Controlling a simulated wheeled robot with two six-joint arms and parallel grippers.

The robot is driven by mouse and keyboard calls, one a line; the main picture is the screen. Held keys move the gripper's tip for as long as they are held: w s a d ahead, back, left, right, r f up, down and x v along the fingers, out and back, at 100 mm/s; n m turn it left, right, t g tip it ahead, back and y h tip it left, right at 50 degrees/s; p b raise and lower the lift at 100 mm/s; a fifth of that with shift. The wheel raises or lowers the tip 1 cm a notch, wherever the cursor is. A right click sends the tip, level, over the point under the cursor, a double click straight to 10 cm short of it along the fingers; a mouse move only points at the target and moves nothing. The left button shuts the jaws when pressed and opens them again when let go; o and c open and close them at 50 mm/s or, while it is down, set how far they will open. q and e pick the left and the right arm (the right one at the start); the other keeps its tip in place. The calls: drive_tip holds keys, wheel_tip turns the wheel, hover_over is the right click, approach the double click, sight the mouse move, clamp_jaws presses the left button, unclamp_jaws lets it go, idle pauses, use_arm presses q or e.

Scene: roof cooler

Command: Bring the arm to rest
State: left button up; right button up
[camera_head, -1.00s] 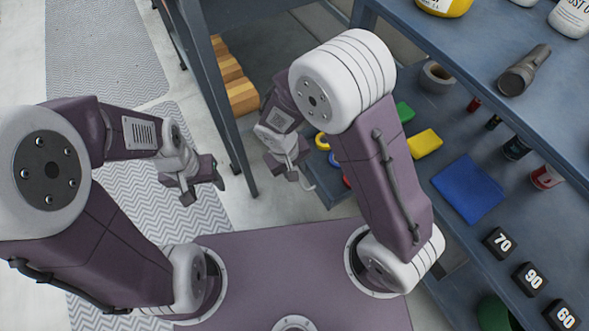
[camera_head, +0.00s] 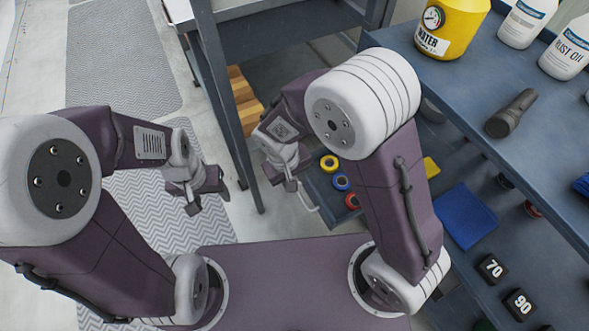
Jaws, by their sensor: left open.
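My left arm comes in from the left, bent at the elbow. Its gripper (camera_head: 207,191) is open and empty, hanging over the patterned floor mat left of the bench leg. My right arm is folded at the elbow beside the bench. Its gripper (camera_head: 294,178) hangs near the lower shelf, to the left of the tape rolls; its jaws are small and partly hidden, so their state is unclear.
Tape rolls (camera_head: 341,181), a blue cloth (camera_head: 465,217) and black numbered blocks (camera_head: 491,268) lie lower. The floor mat (camera_head: 125,60) at left is clear.

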drive_tip(key=shift+d, duration=0.1)
drive_tip(key=d+r+m+y, duration=0.1)
drive_tip(key=d+r+m, duration=0.2)
drive_tip(key=d, duration=0.4)
drive_tip(key=d+r+m, duration=0.3)
drive_tip(key=d, duration=0.4)
drive_tip(key=s+f+y, duration=0.1)
drive_tip(key=s, duration=0.5)
wheel_tip(320, 180, up, 35)
drive_tip(key=n+p, duration=0.1)
drive_tip(key=p, duration=3.4)
drive_tip(key=shift+w, duration=0.45)
